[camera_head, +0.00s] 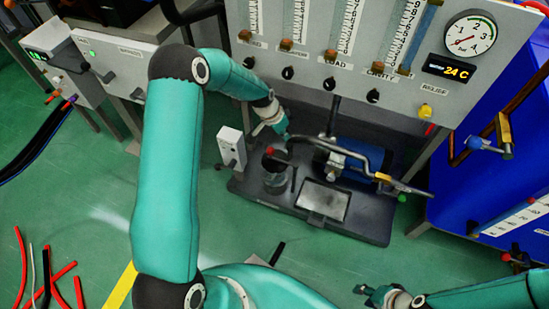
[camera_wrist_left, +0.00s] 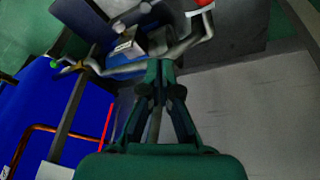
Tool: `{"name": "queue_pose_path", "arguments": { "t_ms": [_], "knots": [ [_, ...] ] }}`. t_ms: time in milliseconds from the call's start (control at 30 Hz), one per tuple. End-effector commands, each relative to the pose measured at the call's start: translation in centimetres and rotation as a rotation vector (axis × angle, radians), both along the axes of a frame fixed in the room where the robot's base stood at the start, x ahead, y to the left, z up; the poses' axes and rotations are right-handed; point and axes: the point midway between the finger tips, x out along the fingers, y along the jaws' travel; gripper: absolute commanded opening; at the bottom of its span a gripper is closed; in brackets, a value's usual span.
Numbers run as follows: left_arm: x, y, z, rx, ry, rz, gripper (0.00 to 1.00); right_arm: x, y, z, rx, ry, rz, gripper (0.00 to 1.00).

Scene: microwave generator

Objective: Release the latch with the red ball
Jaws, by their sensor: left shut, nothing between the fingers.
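A blue cylinder (camera_head: 340,160) and a square metal plate (camera_head: 323,199) are on the platform. A white switch box (camera_head: 231,148) stands left of the jar. The gauge panel (camera_head: 330,60) rises behind. A blue tank (camera_head: 480,180) is at the right.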

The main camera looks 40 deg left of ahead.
Motion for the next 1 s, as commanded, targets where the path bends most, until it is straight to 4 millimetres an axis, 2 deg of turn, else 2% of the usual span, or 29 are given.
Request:
{"name": "queue_pose_path", "arguments": {
  "t_ms": [33,133,267,567,733,867,1000],
  "knots": [
    [0.8,1.5,-1.2,0.021,-0.016,-0.011,0.0,0.0,0.0,-2.2,0.0,-0.001,0.0,0.4],
    [1.6,3.2,-1.0,0.048,-0.027,-0.035,0.0,0.0,0.0,-3.3,0.0,-0.001,0.0,0.4],
    [2.0,4.2,-0.6,0.065,-0.032,-0.048,0.0,0.0,0.0,-3.7,0.0,-0.001,0.0,0.4],
    [2.0,4.2,-0.4,0.065,-0.033,-0.05,0.0,0.0,0.0,-3.5,0.0,-0.001,0.0,0.4],
    [2.1,4.1,-0.9,0.065,-0.032,-0.05,0.0,0.0,0.0,-3.7,0.0,-0.001,0.0,0.4],
    [2.5,4.0,-2.3,0.065,-0.032,-0.05,0.0,0.0,0.0,-4.1,0.0,-0.001,0.0,0.4],
    [3.3,3.7,-4.7,0.064,-0.031,-0.05,0.0,0.0,0.0,-4.8,0.0,-0.001,0.0,0.4]
  ]
}}
